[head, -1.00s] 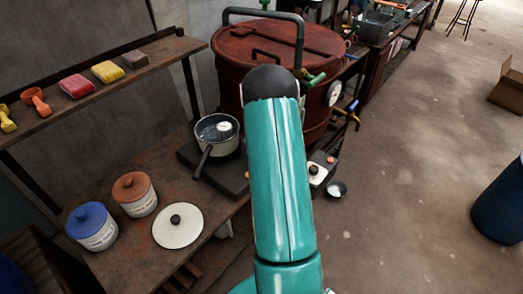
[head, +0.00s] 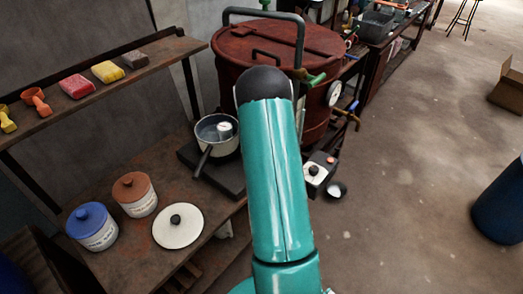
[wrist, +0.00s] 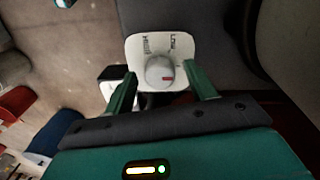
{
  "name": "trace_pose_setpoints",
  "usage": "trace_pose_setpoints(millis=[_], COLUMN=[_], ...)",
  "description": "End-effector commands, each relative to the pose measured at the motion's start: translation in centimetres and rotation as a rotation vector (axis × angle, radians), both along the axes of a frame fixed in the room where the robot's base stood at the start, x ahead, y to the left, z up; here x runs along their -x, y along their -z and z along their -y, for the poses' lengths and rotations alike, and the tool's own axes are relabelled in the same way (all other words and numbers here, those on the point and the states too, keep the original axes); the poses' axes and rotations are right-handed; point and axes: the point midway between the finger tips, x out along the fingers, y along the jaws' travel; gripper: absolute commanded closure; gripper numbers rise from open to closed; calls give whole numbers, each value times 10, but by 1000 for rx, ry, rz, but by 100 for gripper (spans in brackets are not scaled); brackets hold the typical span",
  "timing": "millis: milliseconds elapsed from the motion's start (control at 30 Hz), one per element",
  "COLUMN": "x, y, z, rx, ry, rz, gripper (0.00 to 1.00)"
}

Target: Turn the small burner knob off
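A round pale grey knob (wrist: 160,72) with a red mark sits on a white plate with dark lettering (wrist: 143,46) in the wrist view. In the head view my arm hides the gripper and the knob. A dark burner slab (head: 230,184) stands on the bench under a pot (head: 217,134) with a dark handle.
A small box with a black knob and red button (head: 319,171) is right of my arm. A large red vat (head: 275,48) stands behind. A white lid (head: 178,226), a blue-lidded jar (head: 92,227) and a brown-lidded jar (head: 134,195) sit on the bench.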

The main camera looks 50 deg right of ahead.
Motion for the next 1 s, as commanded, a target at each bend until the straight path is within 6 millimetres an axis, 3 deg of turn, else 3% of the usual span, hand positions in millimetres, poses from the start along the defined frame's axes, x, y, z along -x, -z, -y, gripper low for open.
trace_pose_setpoints(millis=[367,1000], x=[-1,-5], y=[-8,-129], z=[0,-1], rx=[1,2], ry=[-1,-1], rz=[0,1], gripper=[45,45])
